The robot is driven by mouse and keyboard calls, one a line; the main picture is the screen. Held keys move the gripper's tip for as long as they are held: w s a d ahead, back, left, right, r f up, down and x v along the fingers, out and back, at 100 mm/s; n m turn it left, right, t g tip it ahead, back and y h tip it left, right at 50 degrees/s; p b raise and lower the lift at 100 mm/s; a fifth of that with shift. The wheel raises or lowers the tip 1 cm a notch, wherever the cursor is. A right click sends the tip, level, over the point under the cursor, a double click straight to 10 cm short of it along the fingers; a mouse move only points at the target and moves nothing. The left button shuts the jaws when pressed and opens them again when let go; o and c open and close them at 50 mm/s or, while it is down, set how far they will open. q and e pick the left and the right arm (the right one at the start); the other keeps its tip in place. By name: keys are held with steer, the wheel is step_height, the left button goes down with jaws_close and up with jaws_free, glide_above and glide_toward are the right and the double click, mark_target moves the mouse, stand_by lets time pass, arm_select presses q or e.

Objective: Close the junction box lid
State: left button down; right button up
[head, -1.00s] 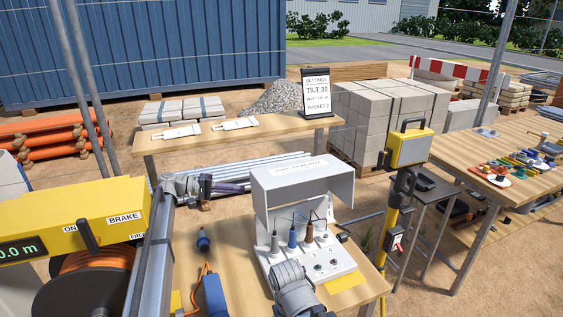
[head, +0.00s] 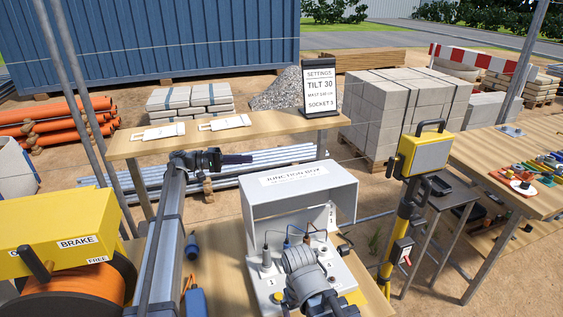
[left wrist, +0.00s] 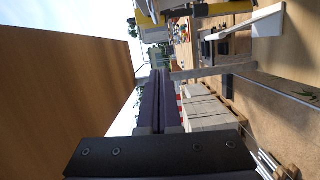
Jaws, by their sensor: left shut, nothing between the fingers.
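The junction box lid (head: 297,182) is a grey-white hood with a "JUNCTION BOX" label, and it stands raised. Under it the box (head: 262,292) sits on the near wooden table, with several wired plugs (head: 267,258) showing inside. My left gripper (head: 251,159) is shut and empty, at the lid's upper left in the picture and apart from its outline. Its dark fingers also show closed together in the left wrist view (left wrist: 157,100). My right arm's wrist covers part of the box front; the right gripper's fingers are hidden.
An orange cable reel with a yellow brake housing (head: 60,240) stands at the left. A yellow post with a yellow-framed box (head: 425,155) stands close to the right of the lid. The far wooden table (head: 240,128) holds white brackets and a settings sign (head: 320,88).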

arm_select(q)
steer(key=s+d, duration=0.3)
steer(key=d, duration=0.8)
steer(key=shift+s+f, duration=0.15)
steer(key=shift+s, duration=0.05)
steer(key=shift+s+d, duration=0.1)
steer(key=shift+s, duration=0.05)
steer(key=shift+s+d+r+m, duration=0.1)
steer(key=shift+s+r+m, duration=0.2)
